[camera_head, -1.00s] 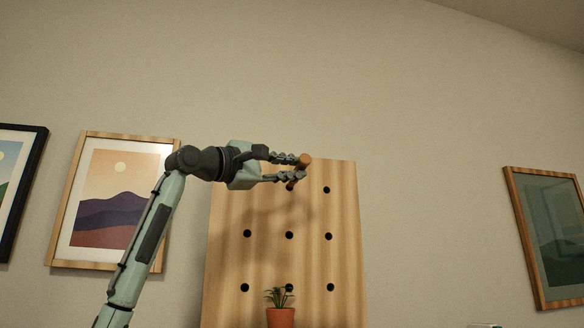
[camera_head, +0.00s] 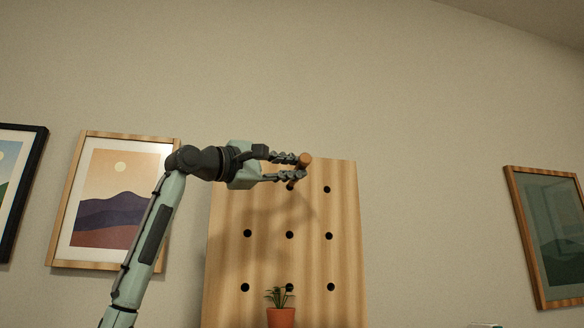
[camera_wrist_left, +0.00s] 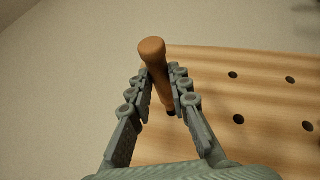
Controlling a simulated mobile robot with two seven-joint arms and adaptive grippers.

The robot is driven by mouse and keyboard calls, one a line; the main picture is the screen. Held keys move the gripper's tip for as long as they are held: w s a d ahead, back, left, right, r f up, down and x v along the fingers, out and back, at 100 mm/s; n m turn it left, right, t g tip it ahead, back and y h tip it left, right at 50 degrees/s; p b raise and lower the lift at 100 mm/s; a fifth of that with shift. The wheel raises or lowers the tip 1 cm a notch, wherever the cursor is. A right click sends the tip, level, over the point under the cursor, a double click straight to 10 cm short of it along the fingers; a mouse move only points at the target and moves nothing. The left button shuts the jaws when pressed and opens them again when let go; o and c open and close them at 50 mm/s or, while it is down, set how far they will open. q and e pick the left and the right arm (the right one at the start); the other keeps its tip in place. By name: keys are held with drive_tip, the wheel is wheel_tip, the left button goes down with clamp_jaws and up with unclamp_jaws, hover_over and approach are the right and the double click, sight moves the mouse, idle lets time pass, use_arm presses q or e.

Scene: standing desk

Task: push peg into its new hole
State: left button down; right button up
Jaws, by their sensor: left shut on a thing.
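The wooden peg (camera_head: 304,161) is a brown rod with a rounded end, held in front of the top part of the pegboard (camera_head: 226,215). My left gripper (camera_head: 296,168) is shut on it. In the left wrist view the peg (camera_wrist_left: 153,52) stands between the two fingers of the gripper (camera_wrist_left: 160,95), its rounded end toward the camera. Its far end points at the board (camera_wrist_left: 265,95), by a dark hole (camera_wrist_left: 171,112). In the head view its far end is by the top middle hole (camera_head: 290,188). I cannot tell whether its tip is inside. My right gripper is not in view.
A potted plant (camera_head: 281,316) stands in front of the board's lower middle. Framed pictures hang at the left (camera_head: 113,205) and the right (camera_head: 550,240). The board's other visible holes look empty.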

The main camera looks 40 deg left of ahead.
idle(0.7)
use_arm(q)
drive_tip(key=shift+w+a+f+p, duration=0.15)
drive_tip(key=shift+w+a+p, duration=0.35)
drive_tip(key=shift+w+a, duration=0.35)
drive_tip(key=shift+w+a+f+p, duration=0.1)
drive_tip(key=shift+w+a+p, duration=0.4)
drive_tip(key=shift+w+a, duration=0.35)
drive_tip(key=c, duration=1.3)
unclamp_jaws()
drive_tip(key=shift+s, duration=0.15)
drive_tip(key=shift+c, duration=0.2)
drive_tip(key=shift+a, duration=0.1)
drive_tip(key=v, duration=1.2)
drive_tip(key=shift+r, duration=0.1)
